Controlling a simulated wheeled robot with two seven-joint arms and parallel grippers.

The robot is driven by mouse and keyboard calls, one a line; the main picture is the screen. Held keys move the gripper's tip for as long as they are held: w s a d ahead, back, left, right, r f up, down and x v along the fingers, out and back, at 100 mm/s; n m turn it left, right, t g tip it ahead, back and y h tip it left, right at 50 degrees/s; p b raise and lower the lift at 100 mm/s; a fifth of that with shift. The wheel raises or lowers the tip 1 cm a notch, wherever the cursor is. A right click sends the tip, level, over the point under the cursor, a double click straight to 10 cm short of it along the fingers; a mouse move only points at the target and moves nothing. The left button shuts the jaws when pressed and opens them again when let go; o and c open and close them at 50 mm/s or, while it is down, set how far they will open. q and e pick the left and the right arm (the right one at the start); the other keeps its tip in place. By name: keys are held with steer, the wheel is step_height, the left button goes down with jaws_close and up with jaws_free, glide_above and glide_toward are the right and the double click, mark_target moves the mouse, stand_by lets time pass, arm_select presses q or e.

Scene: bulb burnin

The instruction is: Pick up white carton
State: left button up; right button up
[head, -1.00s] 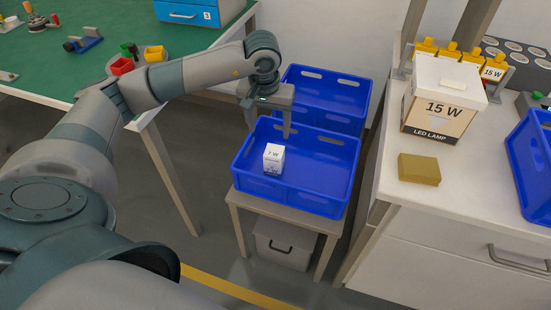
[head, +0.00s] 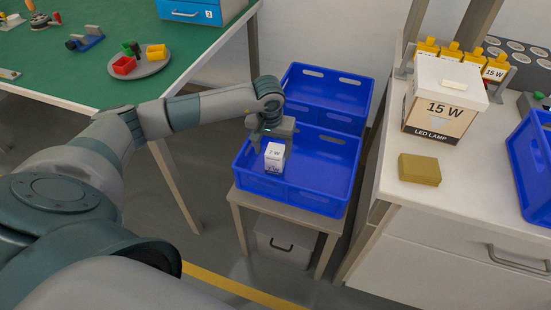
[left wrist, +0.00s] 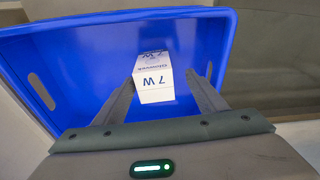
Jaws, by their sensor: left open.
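The small white carton marked 7 W (head: 274,156) stands in the front blue crate (head: 325,200), near its left side. In the left wrist view the carton (left wrist: 154,80) shows just beyond the fingertips, roughly between them. My left gripper (head: 273,143) is just above and behind the carton, inside the crate's outline. In the left wrist view the left gripper (left wrist: 170,85) is open, its fingers apart, with nothing held. I cannot tell whether a finger touches the carton. My right gripper is not in view.
A second blue crate (head: 326,80) stands behind the first. A low stand (head: 238,210) carries the front crate. At right, a white counter (head: 400,220) holds a large 15 W lamp box (head: 440,108) and a brown block (head: 419,169). A green table (head: 90,80) is at left.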

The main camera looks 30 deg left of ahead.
arm_select(q)
steer(key=shift+f, duration=0.2)
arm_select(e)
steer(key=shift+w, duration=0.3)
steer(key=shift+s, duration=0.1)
arm_select(q)
steer(key=shift+w+d+f, duration=0.15)
steer(key=shift+f, duration=0.35)
steer(key=f, duration=0.3)
steer(key=shift+w+d+p, duration=0.15)
steer(key=shift+w+p, duration=0.15)
steer(key=shift+w, duration=0.1)
steer(key=shift+w+f, duration=0.1)
steer(key=shift+f, duration=0.4)
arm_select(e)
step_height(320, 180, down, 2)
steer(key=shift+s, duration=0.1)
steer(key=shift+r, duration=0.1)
arm_select(q)
steer(key=c, duration=1.2)
